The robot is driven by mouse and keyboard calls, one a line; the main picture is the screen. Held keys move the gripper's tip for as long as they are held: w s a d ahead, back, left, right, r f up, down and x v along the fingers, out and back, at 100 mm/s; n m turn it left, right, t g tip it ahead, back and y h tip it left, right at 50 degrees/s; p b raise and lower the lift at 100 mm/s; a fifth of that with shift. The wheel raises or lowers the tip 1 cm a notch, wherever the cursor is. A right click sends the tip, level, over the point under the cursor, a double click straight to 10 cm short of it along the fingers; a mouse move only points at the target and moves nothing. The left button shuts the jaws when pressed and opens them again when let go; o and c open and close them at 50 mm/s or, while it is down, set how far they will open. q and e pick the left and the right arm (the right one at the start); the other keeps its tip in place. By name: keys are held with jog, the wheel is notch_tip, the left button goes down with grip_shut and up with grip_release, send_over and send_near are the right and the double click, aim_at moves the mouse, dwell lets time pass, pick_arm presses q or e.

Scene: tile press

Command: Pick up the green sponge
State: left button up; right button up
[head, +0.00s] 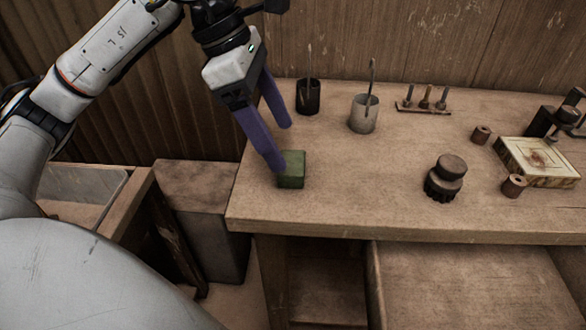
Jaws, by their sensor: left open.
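The green sponge (292,170) is a small dark green block on the left part of the wooden table, near its front left corner. My left gripper (281,147) has two long purple fingers pointing down. It is open, with a clear gap between the fingers. The nearer fingertip is right at the left edge of the sponge; I cannot tell if they touch. The other fingertip is behind the sponge, higher in the picture. Nothing is held between the fingers. My right gripper is not in the head view.
A dark cup (308,97) and a grey cup (364,114) with tools stand behind the sponge. A small rack (424,109), a dark round knob (445,178), spools (514,186) and a tile (538,162) lie to the right. The table (350,200) is clear right of the sponge.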

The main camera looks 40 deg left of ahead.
aim_at(291, 162)
pick_arm(q)
jog(key=x, duration=0.5)
jog(key=shift+w+a+f, duration=0.1)
jog(key=shift+a+f, duration=0.05)
jog(key=shift+f, duration=0.1)
jog(key=c, duration=1.1)
notch_tip(291, 162, up, 10)
jog(key=shift+r+p, duration=0.1)
jog(key=shift+p, duration=0.55)
jog(key=shift+c, duration=0.2)
